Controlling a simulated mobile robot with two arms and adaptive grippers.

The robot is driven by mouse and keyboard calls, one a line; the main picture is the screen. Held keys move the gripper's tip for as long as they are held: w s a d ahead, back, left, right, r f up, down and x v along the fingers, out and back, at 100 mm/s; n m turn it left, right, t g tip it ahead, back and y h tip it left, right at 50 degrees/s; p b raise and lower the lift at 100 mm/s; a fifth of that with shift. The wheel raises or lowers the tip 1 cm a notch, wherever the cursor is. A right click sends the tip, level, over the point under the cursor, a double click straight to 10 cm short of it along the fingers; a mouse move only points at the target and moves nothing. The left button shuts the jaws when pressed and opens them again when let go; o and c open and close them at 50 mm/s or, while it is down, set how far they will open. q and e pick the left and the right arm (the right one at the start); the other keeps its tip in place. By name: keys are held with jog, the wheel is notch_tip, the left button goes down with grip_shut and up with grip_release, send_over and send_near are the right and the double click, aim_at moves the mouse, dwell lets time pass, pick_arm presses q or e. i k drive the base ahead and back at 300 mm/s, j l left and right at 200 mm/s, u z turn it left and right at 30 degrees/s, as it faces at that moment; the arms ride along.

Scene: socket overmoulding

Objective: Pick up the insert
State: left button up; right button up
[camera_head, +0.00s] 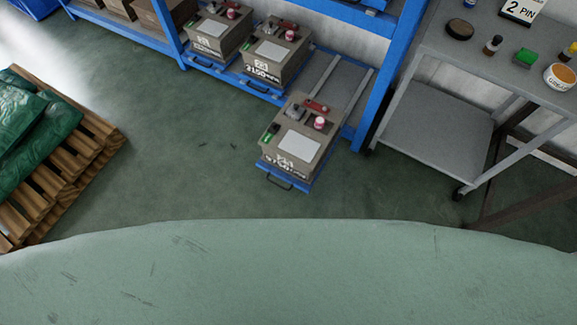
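I cannot tell for sure which object is the insert. A grey-brown mould-like box (299,146) sits on a pulled-out blue tray (309,183) low at the rack. On its top are a grey metal piece (295,112), a red piece (317,106), a pink-and-white round piece (320,123) and a small green piece (270,132). On the grey cart stand a black oval item (459,29), a dark bottle (492,45), a green block (525,57) and a tub with an orange top (560,76). Neither of my grippers is in view.
A blue rack (375,75) holds similar boxes (220,35) and (277,55) at the back. The grey cart (436,112) stands right, with a "2 PIN" sign (522,10). A wooden pallet (92,150) with green bags (50,120) lies left. The floor between is clear.

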aim_at(297, 113)
jog(key=z, duration=0.65)
jog(key=j+z, duration=0.75)
jog(key=j, duration=0.2)
jog(key=j+z, duration=0.4)
